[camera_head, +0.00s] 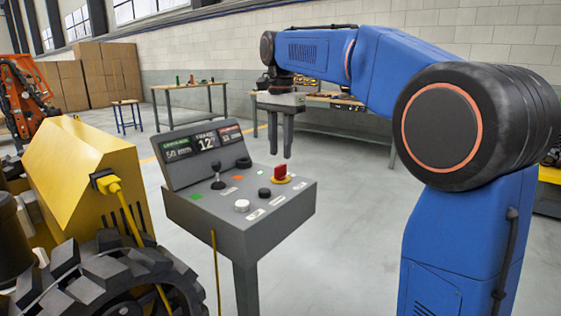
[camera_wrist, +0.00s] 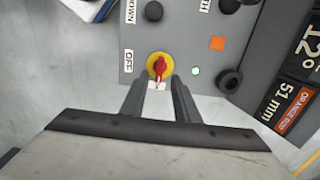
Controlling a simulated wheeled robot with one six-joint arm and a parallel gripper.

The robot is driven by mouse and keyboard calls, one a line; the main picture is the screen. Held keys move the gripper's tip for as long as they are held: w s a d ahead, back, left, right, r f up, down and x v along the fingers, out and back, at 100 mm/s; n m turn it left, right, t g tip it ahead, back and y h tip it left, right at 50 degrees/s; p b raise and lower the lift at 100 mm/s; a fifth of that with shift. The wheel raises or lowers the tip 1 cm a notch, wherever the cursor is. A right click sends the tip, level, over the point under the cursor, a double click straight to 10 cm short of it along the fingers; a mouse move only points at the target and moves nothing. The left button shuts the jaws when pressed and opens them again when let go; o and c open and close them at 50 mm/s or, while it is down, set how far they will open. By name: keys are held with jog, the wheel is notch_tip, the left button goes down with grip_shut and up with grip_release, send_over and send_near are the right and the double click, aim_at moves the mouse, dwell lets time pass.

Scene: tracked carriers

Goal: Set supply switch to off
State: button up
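The supply switch appears to be the red handle on a yellow round base (camera_head: 280,173) at the right side of the grey console's top. It also shows in the wrist view (camera_wrist: 159,66), with a label reading OFF (camera_wrist: 128,61) to its left and a white label partly seen just below it. The handle runs roughly up and down in the wrist view, not toward the OFF label. My gripper (camera_head: 280,154) points down, just above the handle. In the wrist view its two fingers (camera_wrist: 159,82) are apart, with nothing held between them.
The grey console (camera_head: 245,225) also carries a black joystick (camera_head: 218,176), a white button (camera_head: 242,205), a black button (camera_head: 264,193) and a tilted display (camera_head: 205,152). A yellow tracked machine (camera_head: 80,170) stands close on the left, with a yellow cable. Workbenches stand behind.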

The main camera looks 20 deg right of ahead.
aim_at(281, 165)
jog(key=shift+f, duration=2.25)
grip_shut()
